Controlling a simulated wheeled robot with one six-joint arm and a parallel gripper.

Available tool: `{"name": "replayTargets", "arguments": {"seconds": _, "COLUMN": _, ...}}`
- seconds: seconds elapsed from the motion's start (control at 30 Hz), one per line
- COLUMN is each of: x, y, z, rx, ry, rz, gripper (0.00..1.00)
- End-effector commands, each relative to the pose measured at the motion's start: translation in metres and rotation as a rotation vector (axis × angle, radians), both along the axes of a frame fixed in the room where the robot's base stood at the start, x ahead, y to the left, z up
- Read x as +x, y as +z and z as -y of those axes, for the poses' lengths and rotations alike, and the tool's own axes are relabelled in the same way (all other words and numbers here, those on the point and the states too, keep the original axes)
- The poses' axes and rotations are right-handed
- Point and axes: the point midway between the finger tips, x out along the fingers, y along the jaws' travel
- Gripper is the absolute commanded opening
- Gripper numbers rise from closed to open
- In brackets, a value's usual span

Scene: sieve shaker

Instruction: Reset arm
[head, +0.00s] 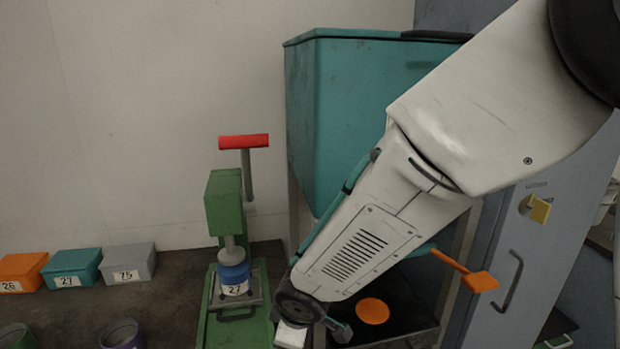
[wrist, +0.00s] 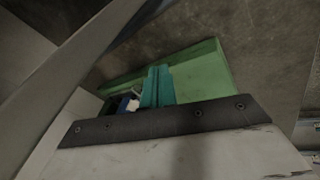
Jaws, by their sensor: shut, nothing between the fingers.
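My arm (head: 460,130) reaches from the upper right down to the lower middle in the head view, bent at a joint. Its wrist end is low, just right of the green press (head: 225,205), and covers part of the scene behind. In the wrist view my gripper (wrist: 157,85) shows as teal fingers close together, shut and empty. The press's green base (wrist: 205,75) lies beyond them. The fingertips cannot be made out in the head view. The press has a red handle (head: 244,141) and a blue container (head: 234,277) labelled 27 under its plunger.
A teal hopper (head: 345,105) stands behind my arm. A grey cabinet (head: 540,215) is at the right. An orange lever (head: 480,282) and orange disc (head: 372,311) are close to my forearm. Orange (head: 22,272), teal (head: 73,267) and grey (head: 128,263) boxes sit at the left.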

Motion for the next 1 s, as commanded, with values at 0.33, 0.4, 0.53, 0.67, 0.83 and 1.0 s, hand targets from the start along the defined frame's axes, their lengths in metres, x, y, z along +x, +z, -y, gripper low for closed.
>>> {"name": "replayTargets", "arguments": {"seconds": 0.33, "x": -0.052, "y": 0.090, "z": 0.176, "rx": -0.143, "ry": -0.655, "rz": -0.221, "gripper": 0.00}}
{"name": "replayTargets", "arguments": {"seconds": 0.4, "x": -0.074, "y": 0.108, "z": 0.204, "rx": -0.140, "ry": -0.778, "rz": -0.274, "gripper": 0.00}}
{"name": "replayTargets", "arguments": {"seconds": 0.53, "x": -0.116, "y": 0.139, "z": 0.245, "rx": -0.108, "ry": -0.978, "rz": -0.364, "gripper": 0.00}}
{"name": "replayTargets", "arguments": {"seconds": 0.67, "x": -0.156, "y": 0.164, "z": 0.273, "rx": -0.040, "ry": -1.140, "rz": -0.427, "gripper": 0.00}}
{"name": "replayTargets", "arguments": {"seconds": 0.83, "x": -0.186, "y": 0.187, "z": 0.296, "rx": 0.082, "ry": -1.281, "rz": -0.419, "gripper": 0.00}}
{"name": "replayTargets", "arguments": {"seconds": 1.0, "x": -0.192, "y": 0.200, "z": 0.311, "rx": 0.161, "ry": -1.353, "rz": -0.350, "gripper": 0.00}}
